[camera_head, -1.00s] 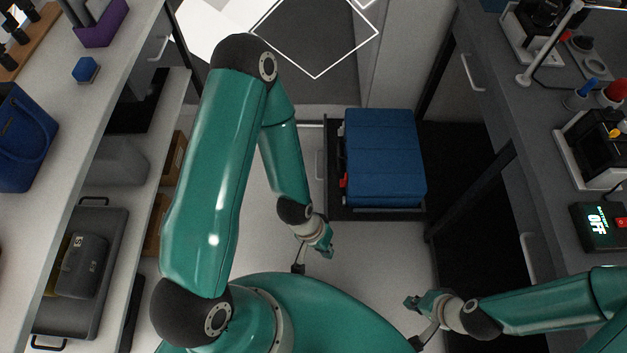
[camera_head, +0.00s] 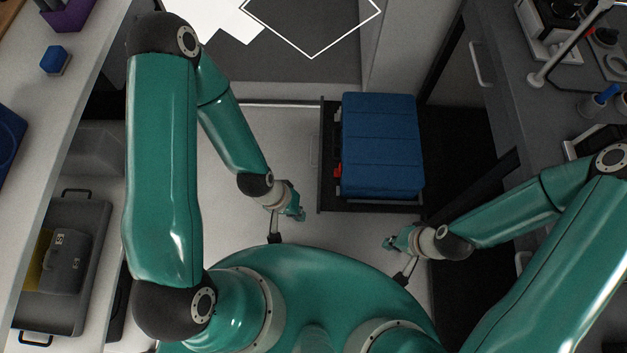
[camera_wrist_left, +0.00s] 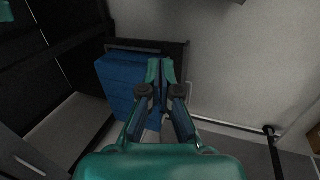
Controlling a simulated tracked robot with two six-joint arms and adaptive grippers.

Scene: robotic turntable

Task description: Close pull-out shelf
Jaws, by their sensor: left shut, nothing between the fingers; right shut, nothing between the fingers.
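The pull-out shelf (camera_head: 328,195) is a dark tray extending from the right-hand cabinet, with a handle on its left front. It carries a blue case (camera_head: 381,145) with a red latch. The case also shows in the left wrist view (camera_wrist_left: 116,88), beyond the fingers, with the shelf's edge (camera_wrist_left: 183,62) behind it. My left gripper (camera_head: 300,215) is shut and empty, to the left of the shelf and a little nearer to me, apart from it in the head view. My right gripper (camera_head: 388,243) is shut and empty, just nearer to me than the shelf.
A left-hand counter (camera_head: 75,75) has a lower shelf with a grey tray (camera_head: 92,255) holding a grey case. A dark worktop (camera_head: 520,95) with equipment stands at the right. Light floor lies open left of the pull-out shelf.

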